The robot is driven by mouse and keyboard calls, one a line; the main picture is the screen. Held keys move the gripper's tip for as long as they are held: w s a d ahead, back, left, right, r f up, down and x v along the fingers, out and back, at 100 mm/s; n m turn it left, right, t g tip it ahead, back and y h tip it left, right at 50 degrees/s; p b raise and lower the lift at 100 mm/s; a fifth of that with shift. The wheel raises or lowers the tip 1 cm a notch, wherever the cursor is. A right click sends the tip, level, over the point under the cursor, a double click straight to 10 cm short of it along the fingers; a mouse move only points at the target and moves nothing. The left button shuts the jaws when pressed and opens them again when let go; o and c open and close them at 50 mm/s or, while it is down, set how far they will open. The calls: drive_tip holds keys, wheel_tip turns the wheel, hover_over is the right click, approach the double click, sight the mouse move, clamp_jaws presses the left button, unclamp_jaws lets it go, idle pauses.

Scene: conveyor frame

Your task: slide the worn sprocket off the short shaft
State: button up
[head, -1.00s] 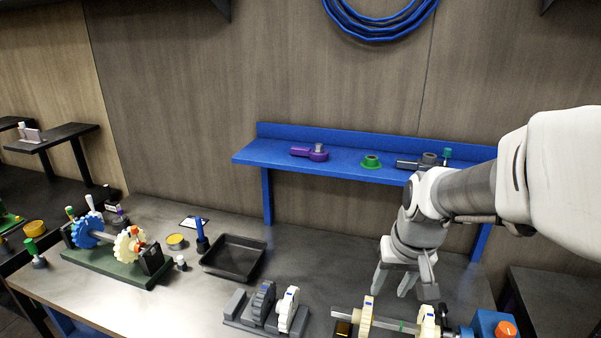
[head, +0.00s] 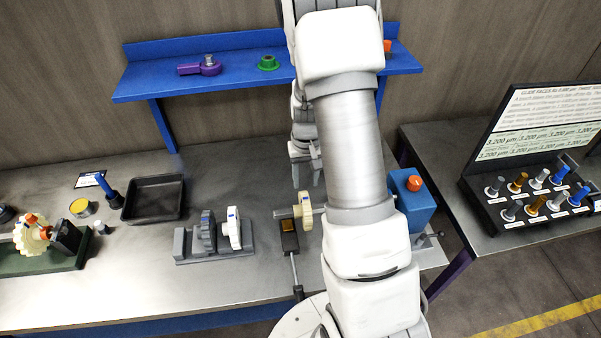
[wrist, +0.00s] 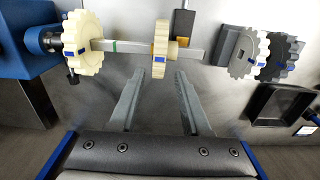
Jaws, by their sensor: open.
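A shaft (wrist: 118,46) extends from a blue housing (wrist: 22,45) and carries a green band. One cream sprocket (wrist: 82,43) sits near the housing. A second cream sprocket with tan faces (wrist: 160,38) sits farther out; it also shows in the head view (head: 304,212). I cannot tell which is worn. My gripper (wrist: 158,76) is open and empty, its fingertips just short of the outer sprocket and apart on either side of its line. In the head view my gripper (head: 304,172) is behind the shaft, partly hidden by my arm, which also hides the inner sprocket.
A grey holder (head: 184,243) with a grey and a white sprocket stands left of the shaft. A black tray (head: 124,205) lies farther left. A blue shelf (head: 145,82) runs along the wall. A tool (head: 298,290) lies near the front edge. A gauge stand (head: 540,100) is right.

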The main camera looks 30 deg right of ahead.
sight(305, 198)
wheel_tip(305, 198, down, 9)
drive_tip(key=b, duration=0.5)
drive_tip(key=shift+r, duration=0.65)
drive_tip(key=shift+c, duration=1.3)
clamp_jaws()
drive_tip(key=w+a, duration=0.3)
drive_tip(key=a, duration=0.8)
drive_tip(key=shift+w+a+p, duration=0.15)
drive_tip(key=shift+a+p, duration=0.05)
drive_tip(key=shift+p, duration=0.25)
wheel_tip(305, 198, up, 7)
drive_tip(key=p, duration=0.4)
